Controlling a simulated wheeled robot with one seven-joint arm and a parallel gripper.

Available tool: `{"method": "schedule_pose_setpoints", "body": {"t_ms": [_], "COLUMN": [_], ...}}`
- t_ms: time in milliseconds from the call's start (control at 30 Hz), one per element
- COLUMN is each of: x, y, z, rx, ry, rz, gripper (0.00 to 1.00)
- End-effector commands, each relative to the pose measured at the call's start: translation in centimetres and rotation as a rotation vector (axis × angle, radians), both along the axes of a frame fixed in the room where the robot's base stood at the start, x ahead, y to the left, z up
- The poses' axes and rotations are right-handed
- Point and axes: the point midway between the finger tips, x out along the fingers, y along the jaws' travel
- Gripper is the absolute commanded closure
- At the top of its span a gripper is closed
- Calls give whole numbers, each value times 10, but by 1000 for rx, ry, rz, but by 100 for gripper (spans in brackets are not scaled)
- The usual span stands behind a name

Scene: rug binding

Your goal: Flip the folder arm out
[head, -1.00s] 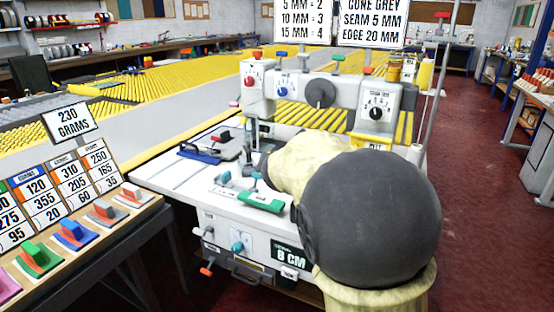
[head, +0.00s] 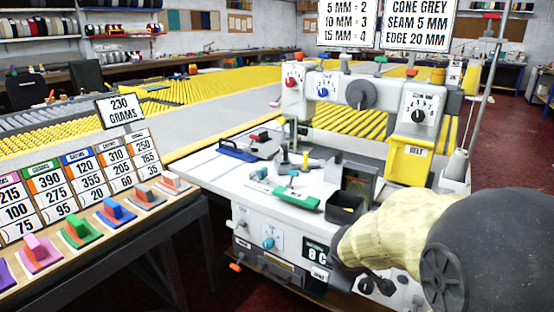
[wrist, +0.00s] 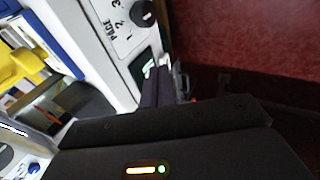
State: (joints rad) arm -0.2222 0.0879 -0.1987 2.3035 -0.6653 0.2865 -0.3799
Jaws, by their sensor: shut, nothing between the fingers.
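The white sewing machine (head: 228,176) stands in the middle of the head view. On its bed are a green block (head: 297,199) with a teal knob, a blue-handled piece (head: 237,153) at the left, and upright dark plates (head: 352,178) near the needle area. I cannot tell for certain which part is the folder arm. My arm comes in from the lower right of the head view, in front of the machine's front panel, and hides part of it. My gripper (wrist: 158,88) shows in the wrist view as two dark fingers, shut and empty, beside the white panel with the PACE dial (wrist: 143,14).
A slanted board of number cards (head: 75,190) stands at the left, with several coloured handled blocks (head: 80,232) before it. A black open bin (head: 345,208) sits at the bed's front right. Yellow roller tables (head: 180,88) lie behind. Red floor is open at the right.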

Motion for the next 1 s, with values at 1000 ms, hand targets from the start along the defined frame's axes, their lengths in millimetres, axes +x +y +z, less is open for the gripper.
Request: {"method": "schedule_pose_setpoints", "body": {"t_ms": [1000], "x": [-126], "y": [26], "z": [-94], "rx": [541], "ry": [176], "rz": [-919], "gripper": [100]}}
